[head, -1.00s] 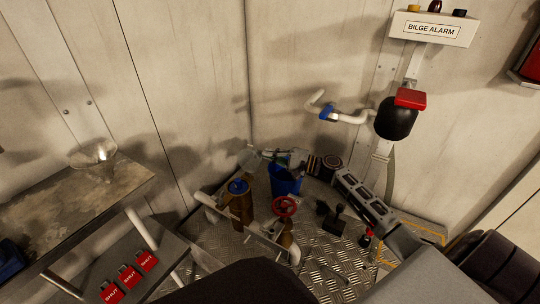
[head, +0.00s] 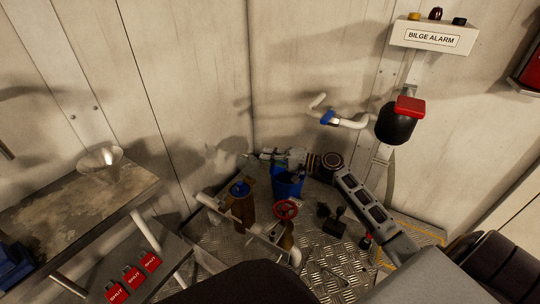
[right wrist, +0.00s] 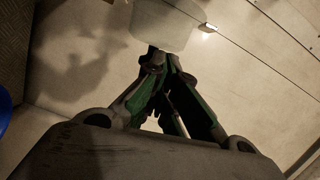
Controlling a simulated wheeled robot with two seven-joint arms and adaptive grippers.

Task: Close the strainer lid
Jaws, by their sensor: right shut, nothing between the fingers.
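My right gripper (head: 266,155) is shut and empty, low in the corner above the blue bucket (head: 288,184). In the right wrist view its green-sided fingers (right wrist: 158,55) come together at the tips. A pale, rounded piece (right wrist: 165,22) shows just beyond the tips there; it may be the strainer lid, and I cannot tell if they touch. A brown housing with a blue top (head: 240,190) stands to the left of the bucket. I cannot make out the lid clearly in the head view. My left gripper is not in view.
White pipes (head: 250,238) and a red valve wheel (head: 286,209) stand in front of the bucket. A bench (head: 60,215) with a clear bowl (head: 101,158) is at left, above red SHUT tags (head: 133,275).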

